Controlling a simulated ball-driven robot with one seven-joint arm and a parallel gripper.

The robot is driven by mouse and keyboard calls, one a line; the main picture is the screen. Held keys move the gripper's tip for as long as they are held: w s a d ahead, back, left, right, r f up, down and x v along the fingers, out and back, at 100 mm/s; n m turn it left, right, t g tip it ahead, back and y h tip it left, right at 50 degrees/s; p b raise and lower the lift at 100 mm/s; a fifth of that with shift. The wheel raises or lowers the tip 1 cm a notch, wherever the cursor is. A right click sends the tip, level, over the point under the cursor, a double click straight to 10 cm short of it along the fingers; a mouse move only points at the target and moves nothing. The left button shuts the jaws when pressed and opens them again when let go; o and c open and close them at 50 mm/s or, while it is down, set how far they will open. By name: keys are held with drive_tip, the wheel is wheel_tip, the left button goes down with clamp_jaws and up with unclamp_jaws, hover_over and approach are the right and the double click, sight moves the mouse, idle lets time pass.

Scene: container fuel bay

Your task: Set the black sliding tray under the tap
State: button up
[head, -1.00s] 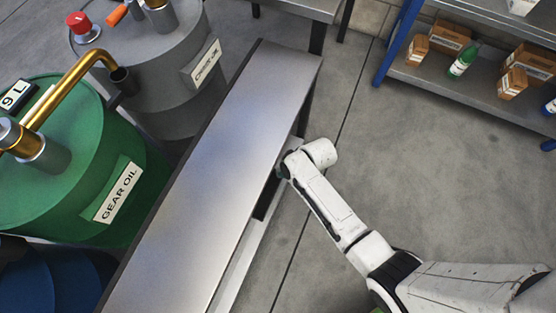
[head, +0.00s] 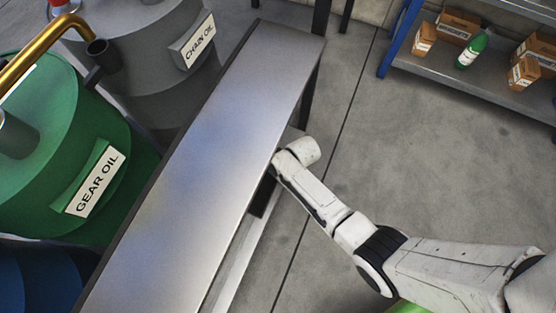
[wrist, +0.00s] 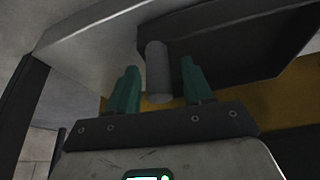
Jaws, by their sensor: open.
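My gripper (wrist: 158,68) shows in the wrist view with its two green fingers apart, one on each side of a grey round bar (wrist: 158,80). The bar stands out by a dark panel (wrist: 235,45), which looks like part of the black sliding tray. I cannot tell whether the fingers touch the bar. In the head view a black edge (head: 262,200), perhaps the tray, shows below the bench's right side; my gripper is hidden there by the bench and my wrist. A brass tap (head: 42,42) with a dark spout (head: 103,52) reaches over the green drum, left of the bench.
A long steel bench (head: 205,150) lies between my arm and the drums. The green GEAR OIL drum (head: 120,130) and grey CHAIN OIL drum (head: 150,75) stand left of it. A blue-posted shelf (head: 400,72) with boxes stands far right. The floor (head: 420,150) between is clear.

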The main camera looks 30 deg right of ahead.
drive_tip(key=shift+c, duration=0.4)
clamp_jaws()
